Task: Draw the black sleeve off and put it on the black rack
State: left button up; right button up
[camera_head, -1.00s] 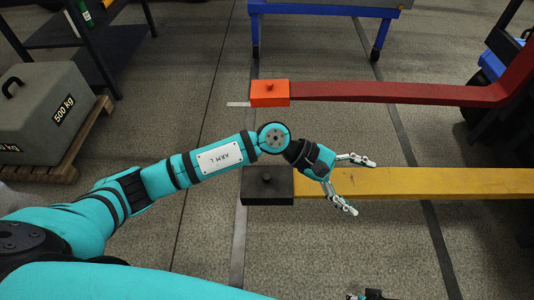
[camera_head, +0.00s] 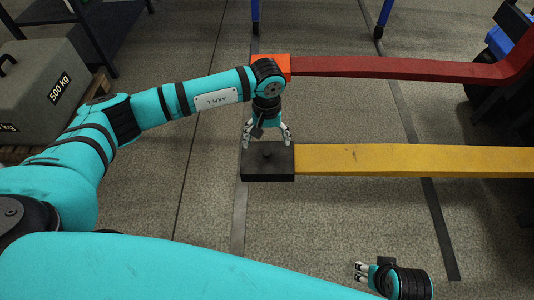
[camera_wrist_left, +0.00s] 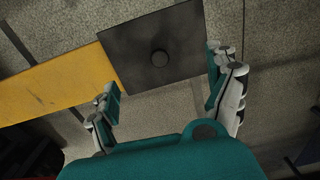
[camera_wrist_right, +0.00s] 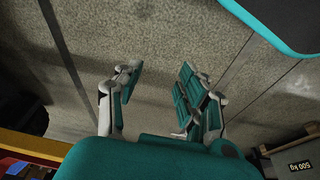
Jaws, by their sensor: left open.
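The black sleeve (camera_head: 266,163), a flat dark block with a round knob on top, sits on the left end of the yellow beam (camera_head: 410,160). It also shows in the left wrist view (camera_wrist_left: 135,45). My left gripper (camera_head: 267,139) is open and empty, pointing down at the sleeve's far edge, with its fingers spread. In the left wrist view its fingertips lie on either side of the knob's line. Contact cannot be told. My right gripper (camera_head: 359,271) is open and empty, low at the front right. A black rack (camera_head: 45,12) with shelves shows partly at the upper left.
A red beam (camera_head: 400,67) runs behind the yellow one, with an orange sleeve (camera_head: 284,65) on its end, partly hidden by my left arm. A grey 500 kg weight (camera_head: 45,85) stands on a pallet at left.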

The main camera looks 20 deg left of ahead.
aim_at(267, 153)
pick_arm(q)
notch_tip(267, 153, down, 3)
jog(key=shift+f+b, duration=0.1)
jog(key=shift+b, duration=0.55)
notch_tip(267, 153, down, 2)
jog(key=shift+f+b, duration=0.15)
jog(key=shift+b, duration=1)
pick_arm(e)
jog(key=v, duration=0.5)
pick_arm(q)
jog(key=shift+f+b, duration=0.7)
jog(key=shift+f, duration=0.25)
pick_arm(e)
jog(key=w+a+r+t+y, duration=0.1)
jog(key=w+a+r+t, duration=0.1)
jog(key=w, duration=0.5)
jog(key=shift+w+r+t, duration=0.3)
jog(key=shift+r+t, duration=0.25)
jog(key=shift+t, duration=0.85)
